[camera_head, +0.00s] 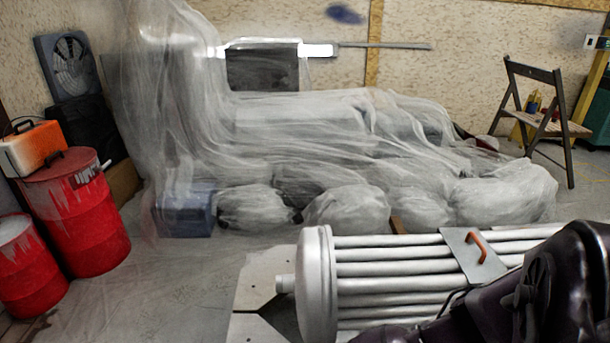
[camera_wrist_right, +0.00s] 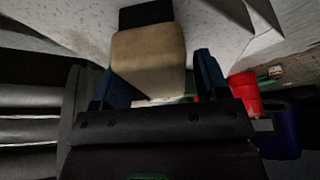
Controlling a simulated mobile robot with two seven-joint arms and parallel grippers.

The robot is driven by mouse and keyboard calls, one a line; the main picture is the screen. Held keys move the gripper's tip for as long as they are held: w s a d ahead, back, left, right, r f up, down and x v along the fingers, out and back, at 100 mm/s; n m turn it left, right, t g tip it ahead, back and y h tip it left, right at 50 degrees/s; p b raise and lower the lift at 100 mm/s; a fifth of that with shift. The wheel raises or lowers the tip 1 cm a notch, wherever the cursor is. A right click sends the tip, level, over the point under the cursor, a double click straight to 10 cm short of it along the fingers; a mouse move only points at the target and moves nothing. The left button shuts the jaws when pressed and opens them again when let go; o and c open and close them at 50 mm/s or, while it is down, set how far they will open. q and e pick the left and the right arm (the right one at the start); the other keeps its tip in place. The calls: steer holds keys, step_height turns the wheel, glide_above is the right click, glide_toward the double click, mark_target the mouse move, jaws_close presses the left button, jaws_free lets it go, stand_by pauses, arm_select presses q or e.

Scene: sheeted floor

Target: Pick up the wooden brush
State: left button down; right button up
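In the right wrist view a tan, wood-coloured block (camera_wrist_right: 149,60) with a black part (camera_wrist_right: 145,15) at its far end shows. It looks like the wooden brush, though bristles cannot be made out. My right gripper (camera_wrist_right: 163,84) has its two blue fingers wide apart. The block's near end is in line with the gap between them, close to the left finger, with a narrow gap at the right finger. Whether it lies between or beyond the fingertips is unclear. My left gripper is out of view.
A silver bundle of tubes (camera_head: 400,268) with an orange handle lies in front, beside my dark arm. Plastic sheeting (camera_head: 320,120) covers bulky things behind it. Red drums (camera_head: 75,210) stand left, a folding chair (camera_head: 540,105) right. A red object (camera_wrist_right: 245,93) is right of my right gripper.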

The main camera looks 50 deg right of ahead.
steer(key=c, duration=0.8)
steer(key=shift+r, duration=0.2)
